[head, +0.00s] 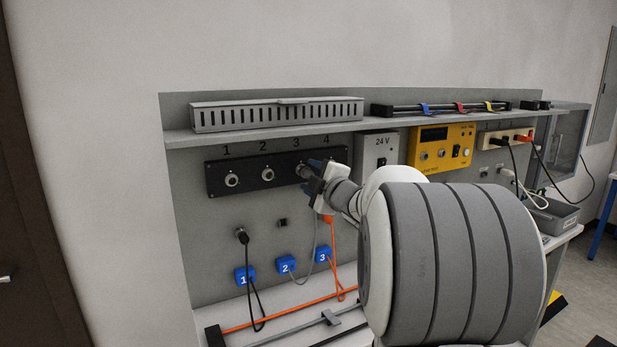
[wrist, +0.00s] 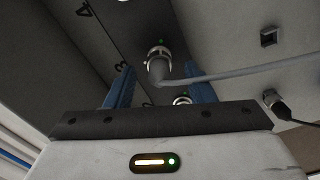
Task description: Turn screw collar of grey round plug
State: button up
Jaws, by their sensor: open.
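The grey round plug (wrist: 158,62) sits in the third socket of the black socket panel (head: 215,182), with its collar ring around its base. Its grey cable (wrist: 235,74) runs off to the right in the wrist view. In the head view the plug (head: 303,171) is partly hidden by my gripper (head: 313,175). My gripper (wrist: 159,72) is open, with one blue finger on each side of the plug in the wrist view. I see gaps between fingers and plug, but cannot tell how deep the plug lies between them.
Sockets 1 (head: 232,180) and 2 (head: 267,174) are empty. A black plug (head: 241,235) sits lower on the board. Blue numbered blocks (head: 286,264) hold cables. A shelf (head: 270,134) runs above the panel.

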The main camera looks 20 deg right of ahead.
jog(key=s, duration=0.6)
jog(key=shift+f, duration=0.1)
dwell(0.3)
jog(key=s+a+f+m+g, duration=0.7)
jog(key=s+a+f, duration=0.2)
jog(key=s+f, duration=0.2)
jog(key=s+a+f+m+g, duration=0.7)
jog(key=s+a+f, duration=0.3)
jog(key=s, duration=0.6)
jog(key=shift+f+m+g+h, duration=0.3)
jog(key=shift+f+g, duration=0.4)
jog(key=shift+f, duration=0.2)
jog(key=shift+c, duration=0.2)
